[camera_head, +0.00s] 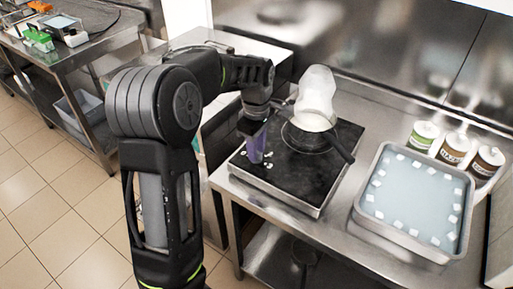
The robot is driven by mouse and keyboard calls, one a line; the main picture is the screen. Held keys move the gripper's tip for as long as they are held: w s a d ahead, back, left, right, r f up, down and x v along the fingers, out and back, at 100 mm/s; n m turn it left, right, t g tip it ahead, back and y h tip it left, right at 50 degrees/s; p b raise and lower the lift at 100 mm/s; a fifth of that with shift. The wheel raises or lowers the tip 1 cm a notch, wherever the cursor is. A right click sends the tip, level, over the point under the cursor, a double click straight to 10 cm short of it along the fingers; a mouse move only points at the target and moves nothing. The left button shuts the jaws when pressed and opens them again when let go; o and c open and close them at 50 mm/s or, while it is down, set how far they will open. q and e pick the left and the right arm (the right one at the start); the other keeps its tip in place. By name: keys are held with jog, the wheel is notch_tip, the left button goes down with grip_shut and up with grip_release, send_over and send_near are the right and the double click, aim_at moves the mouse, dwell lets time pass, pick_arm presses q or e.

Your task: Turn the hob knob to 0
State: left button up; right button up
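The black hob (291,184) sits on the steel counter, with small white marks along its left side. My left arm comes in from the left, and my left gripper (255,146) points down over the left part of the hob, beside the white marks. A bluish-purple part shows at its tip. I cannot tell whether its fingers are open or touch the knob. The knob is not clearly visible and may be hidden by the gripper. A dark pan (304,139) stands on the hob, with its handle toward the front right. My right gripper is not in view.
A translucent whitish container (316,92) stands at the pan, close to my gripper's right. A steel tray (402,239) of pale blue liquid with white cubes is at the right. Another steel table (100,42) is at the far left.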

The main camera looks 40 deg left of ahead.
pick_arm(q)
jog(key=shift+o, duration=0.4)
notch_tip(320, 180, up, 8)
jog(key=shift+f+b, duration=0.1)
jog(key=shift+b, duration=0.35)
dwell(0.4)
